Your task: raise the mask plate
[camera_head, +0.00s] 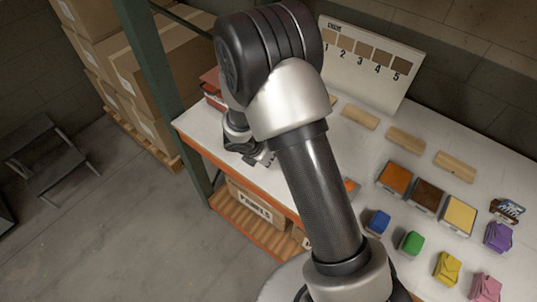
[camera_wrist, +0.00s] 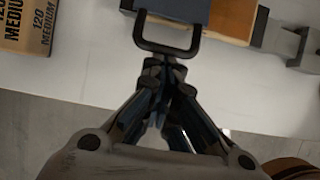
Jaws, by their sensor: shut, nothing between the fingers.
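In the wrist view, a dark blue-grey plate (camera_wrist: 178,10), which looks like the mask plate, shows at the top edge and is mostly cut off. A dark U-shaped handle (camera_wrist: 196,42) sticks out from it toward my gripper. My gripper (camera_wrist: 168,64) is shut and empty, with its fingertips right at the handle's near bar. I cannot tell whether they touch it. In the head view my arm hides the plate, and only part of my gripper (camera_head: 260,158) shows low over the white table's left end.
An orange-brown block (camera_wrist: 232,18) and grey brackets (camera_wrist: 306,48) lie right of the plate; a sandpaper box (camera_wrist: 24,30) lies left. On the table (camera_head: 365,185) are orange, brown and yellow trays (camera_head: 427,196), coloured bags (camera_head: 447,268), wooden blocks (camera_head: 405,139) and a numbered board (camera_head: 366,60). A green post (camera_head: 160,75) stands left.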

